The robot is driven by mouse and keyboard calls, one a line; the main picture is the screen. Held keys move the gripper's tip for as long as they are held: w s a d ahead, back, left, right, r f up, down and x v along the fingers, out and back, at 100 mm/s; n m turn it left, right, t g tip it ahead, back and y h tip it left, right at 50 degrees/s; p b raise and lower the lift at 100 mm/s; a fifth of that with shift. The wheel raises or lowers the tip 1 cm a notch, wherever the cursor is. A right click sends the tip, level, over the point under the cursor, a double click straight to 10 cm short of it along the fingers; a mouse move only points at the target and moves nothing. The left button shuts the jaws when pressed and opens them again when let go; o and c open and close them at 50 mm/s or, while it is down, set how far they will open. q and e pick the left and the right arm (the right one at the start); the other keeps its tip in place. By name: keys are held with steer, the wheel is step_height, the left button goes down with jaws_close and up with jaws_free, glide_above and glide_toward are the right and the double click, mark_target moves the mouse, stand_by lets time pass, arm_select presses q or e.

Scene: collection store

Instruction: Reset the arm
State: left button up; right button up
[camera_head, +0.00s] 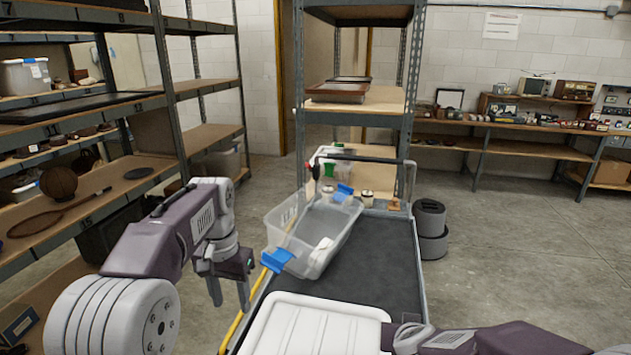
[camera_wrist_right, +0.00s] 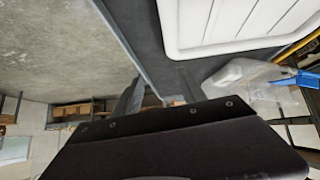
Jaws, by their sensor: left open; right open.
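My left arm (camera_head: 175,235) comes in from the left and bends down at the wrist. My left gripper (camera_head: 230,299) points down with its fingers apart and empty, left of the clear bin (camera_head: 335,225) and apart from it. My right arm (camera_head: 500,340) lies low along the bottom right edge, its wrist end close to the white lid (camera_head: 315,325). The dark body of my right gripper (camera_wrist_right: 180,140) fills the lower part of the right wrist view.
A cart with a dark deck (camera_head: 385,260) stands in front of me. The clear bin, tilted, has blue handles. Shelving (camera_head: 165,90) stands close on the left. Round dark containers (camera_head: 430,225) stand right of the cart. The concrete floor (camera_head: 530,260) at right is clear.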

steer(key=s+a+f+n+g+y, duration=0.1)
steer(key=s+a+f+n+g+y+p, duration=0.1)
steer(key=s, duration=0.1)
steer(key=s+a+n+g+y+p, duration=0.1)
steer(key=a, duration=0.1)
steer(key=shift+s+f, duration=0.35)
steer(key=shift+f, duration=0.05)
arm_select(q)
steer(key=s+f+n+t, duration=0.1)
steer(key=s+f+n, duration=0.1)
steer(key=s+f, duration=1.2)
steer(key=shift+s+a+n, duration=0.4)
steer(key=shift+s, duration=0.8)
arm_select(e)
steer(key=s+d+f+g, duration=0.1)
steer(key=s+f+g, duration=0.2)
steer(key=s, duration=0.6)
steer(key=shift+d+m+g, duration=0.25)
steer(key=shift+m+g, duration=0.15)
steer(key=shift+g, duration=0.3)
